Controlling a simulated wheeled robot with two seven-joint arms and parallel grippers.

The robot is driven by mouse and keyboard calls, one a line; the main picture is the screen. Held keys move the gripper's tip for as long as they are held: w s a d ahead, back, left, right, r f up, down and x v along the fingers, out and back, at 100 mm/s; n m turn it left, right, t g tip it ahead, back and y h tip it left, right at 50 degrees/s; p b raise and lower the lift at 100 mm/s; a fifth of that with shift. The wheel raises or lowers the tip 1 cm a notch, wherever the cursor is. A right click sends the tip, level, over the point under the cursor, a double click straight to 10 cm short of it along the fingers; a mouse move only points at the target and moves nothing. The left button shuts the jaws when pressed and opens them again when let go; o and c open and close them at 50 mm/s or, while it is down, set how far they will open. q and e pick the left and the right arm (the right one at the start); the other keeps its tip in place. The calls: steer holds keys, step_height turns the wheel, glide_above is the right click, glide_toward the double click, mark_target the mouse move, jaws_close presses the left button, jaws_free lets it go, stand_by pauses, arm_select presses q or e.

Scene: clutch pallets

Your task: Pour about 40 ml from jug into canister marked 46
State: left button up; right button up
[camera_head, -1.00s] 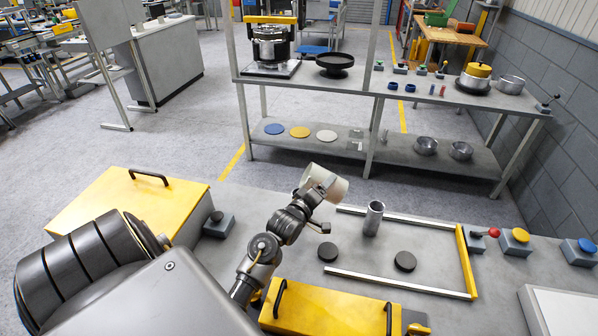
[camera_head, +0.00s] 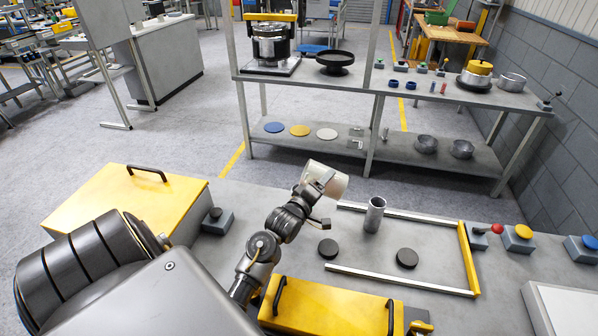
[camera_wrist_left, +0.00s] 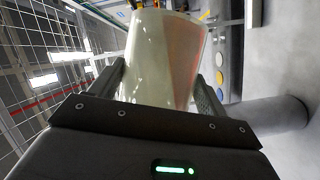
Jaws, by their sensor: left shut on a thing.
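A cream-white jug (camera_head: 327,179) is held tilted above the workbench in my left gripper (camera_head: 316,186). The jug fills the middle of the left wrist view (camera_wrist_left: 165,60), between the two fingers, which are shut on it. A grey metal canister (camera_head: 375,214) stands upright on the bench just right of and below the jug in the head view. A grey cylinder at the right of the left wrist view (camera_wrist_left: 270,116) looks like the same canister. No number can be read on it. Any liquid or stream cannot be made out. My right gripper does not show.
Yellow-lidded boxes (camera_head: 130,212) (camera_head: 330,305) flank my arm. Button boxes (camera_head: 518,240) line the right side. A shelf (camera_head: 460,95) stands behind.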

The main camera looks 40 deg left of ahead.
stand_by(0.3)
arm_select(q)
steer(key=shift+w+d+n, duration=0.25)
steer(key=shift+d+n, duration=0.05)
steer(key=shift+d, duration=0.2)
stand_by(0.7)
steer(key=shift+a+r, duration=0.1)
stand_by(0.9)
